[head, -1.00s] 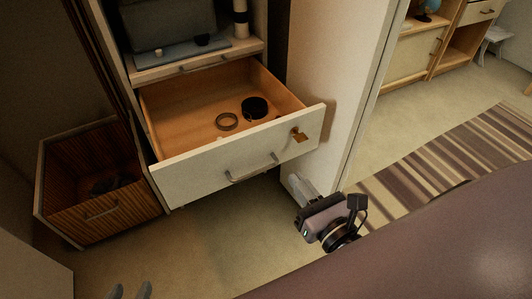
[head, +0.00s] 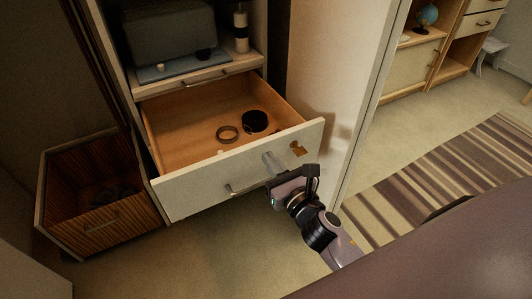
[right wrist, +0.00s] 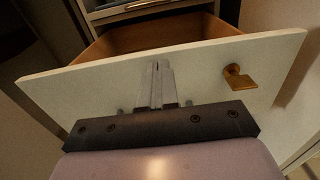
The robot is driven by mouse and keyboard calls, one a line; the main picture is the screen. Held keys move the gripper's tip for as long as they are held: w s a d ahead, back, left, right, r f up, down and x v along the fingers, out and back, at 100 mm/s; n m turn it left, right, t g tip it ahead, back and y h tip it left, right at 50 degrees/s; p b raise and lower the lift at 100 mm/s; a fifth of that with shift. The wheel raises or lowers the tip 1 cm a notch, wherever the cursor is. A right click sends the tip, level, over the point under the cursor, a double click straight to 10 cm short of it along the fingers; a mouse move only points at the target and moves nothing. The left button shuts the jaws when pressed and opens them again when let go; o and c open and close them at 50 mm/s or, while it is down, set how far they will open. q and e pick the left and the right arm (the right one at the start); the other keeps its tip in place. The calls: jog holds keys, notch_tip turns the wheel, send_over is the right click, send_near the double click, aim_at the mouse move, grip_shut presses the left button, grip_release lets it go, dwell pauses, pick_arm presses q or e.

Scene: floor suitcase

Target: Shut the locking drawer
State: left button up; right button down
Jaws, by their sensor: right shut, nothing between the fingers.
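The locking drawer (head: 190,190) stands pulled out of the tall cabinet, with a pale front and a wooden inside. A brass lock piece (head: 298,148) sits near the right end of its front and also shows in the right wrist view (right wrist: 239,77). A bar handle (head: 234,189) is lower on the front, partly covered by my gripper. My right gripper (head: 268,160) is shut and empty, its fingertips at the drawer front left of the lock. In the right wrist view the fingers (right wrist: 158,82) overlap the front (right wrist: 95,85); I cannot tell whether they touch. My left gripper is out of view.
A dark ring (head: 228,133) and a black round item (head: 255,121) lie in the drawer. A shelf (head: 200,80) with a grey case is above. An open slatted bin (head: 105,222) stands left. A pale panel (head: 330,90) rises at right. The floor below is clear.

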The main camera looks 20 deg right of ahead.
jog(key=shift+w+a, duration=0.1)
jog(key=shift+w, duration=1.3)
